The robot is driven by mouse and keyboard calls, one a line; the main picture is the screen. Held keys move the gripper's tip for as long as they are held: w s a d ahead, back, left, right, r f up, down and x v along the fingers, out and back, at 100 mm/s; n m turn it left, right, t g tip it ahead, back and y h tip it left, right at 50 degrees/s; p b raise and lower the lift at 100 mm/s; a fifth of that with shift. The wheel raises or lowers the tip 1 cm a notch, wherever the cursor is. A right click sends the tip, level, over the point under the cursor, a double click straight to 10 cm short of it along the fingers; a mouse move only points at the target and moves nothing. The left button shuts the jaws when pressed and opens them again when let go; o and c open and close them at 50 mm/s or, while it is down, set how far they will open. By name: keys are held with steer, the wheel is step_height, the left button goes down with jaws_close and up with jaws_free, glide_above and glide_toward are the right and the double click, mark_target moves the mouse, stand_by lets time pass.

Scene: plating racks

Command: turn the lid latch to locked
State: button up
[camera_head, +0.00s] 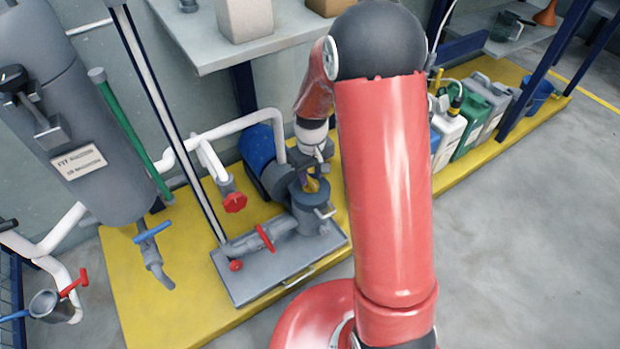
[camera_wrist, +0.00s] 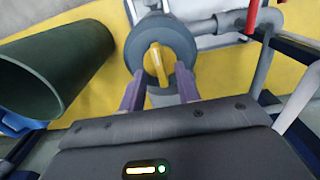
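The lid latch is a yellow knob (camera_wrist: 157,64) on a round grey lid (camera_wrist: 181,38) in the wrist view. The latch lies nearly in line with the view's vertical. In the head view the lidded grey housing (camera_head: 309,213) stands on a grey tray, with a bit of the yellow latch (camera_head: 312,186) showing under my wrist. My gripper (camera_wrist: 158,82) is open. Its two purple fingers stand apart at the left and right of the latch's lower end, with visible gaps to it. I cannot tell how far the fingertips are above the lid.
A dark hollow cylinder (camera_wrist: 55,72) lies close left of the lid in the wrist view. A red valve handle (camera_head: 265,238) is on the pipe left of the housing. A blue motor (camera_head: 260,150) is behind it. Canisters (camera_head: 470,125) stand to the right on the yellow platform (camera_head: 150,312).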

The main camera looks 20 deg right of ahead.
steer(key=shift+f, duration=1)
steer(key=shift+c, duration=0.4)
jaws_close()
